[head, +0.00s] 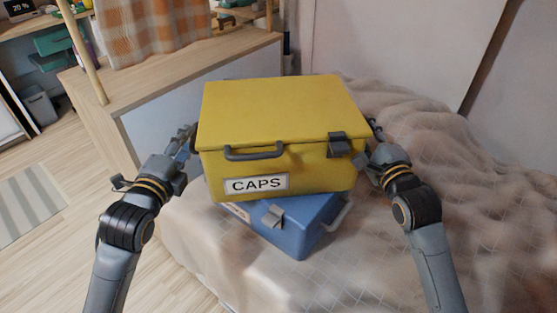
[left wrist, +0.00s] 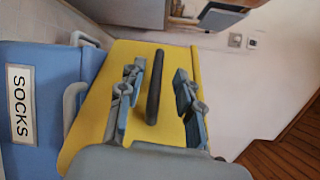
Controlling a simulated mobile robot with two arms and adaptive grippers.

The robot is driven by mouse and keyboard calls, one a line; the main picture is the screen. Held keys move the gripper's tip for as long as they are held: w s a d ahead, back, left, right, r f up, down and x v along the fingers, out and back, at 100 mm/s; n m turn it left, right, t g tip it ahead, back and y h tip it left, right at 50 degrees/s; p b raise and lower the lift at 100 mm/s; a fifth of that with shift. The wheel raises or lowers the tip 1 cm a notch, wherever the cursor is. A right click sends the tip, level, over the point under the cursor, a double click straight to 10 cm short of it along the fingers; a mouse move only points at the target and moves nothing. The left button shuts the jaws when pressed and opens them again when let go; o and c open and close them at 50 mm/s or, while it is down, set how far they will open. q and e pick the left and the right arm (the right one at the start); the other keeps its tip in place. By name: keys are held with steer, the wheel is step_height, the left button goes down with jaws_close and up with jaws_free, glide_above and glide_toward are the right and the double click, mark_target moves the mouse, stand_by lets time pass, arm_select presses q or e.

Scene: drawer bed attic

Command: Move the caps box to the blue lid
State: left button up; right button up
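The yellow caps box (head: 270,112), with a CAPS label and a shut lid, sits over the blue box (head: 305,228), covering most of its blue lid. The blue box lies turned at an angle beneath it; a SOCKS label shows on a blue box (left wrist: 45,100) in the left wrist view. My left gripper (head: 187,140) is at the yellow box's left side. In the left wrist view its fingers (left wrist: 158,95) stand apart on either side of a dark handle (left wrist: 154,88). My right gripper (head: 373,135) is at the right side, its fingertips mostly hidden by the box.
The boxes are on a bed with a rumpled beige cover (head: 440,160), free to the right. A wooden unit (head: 180,75) with a checked cloth (head: 150,25) stands behind left. Wooden floor and a rug (head: 30,205) lie at the left.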

steer(key=shift+s+d, duration=0.1)
steer(key=shift+s, duration=0.15)
arm_select(q)
steer(key=s+a, duration=0.1)
steer(key=s, duration=0.5)
steer(key=shift+s+r, duration=0.2)
steer(key=shift+s, duration=0.1)
arm_select(e)
steer(key=v, duration=1.1)
steer(key=shift+s, duration=0.25)
steer(key=shift+d, duration=0.1)
arm_select(q)
steer(key=shift+a, duration=0.1)
arm_select(e)
steer(key=shift+f, duration=0.1)
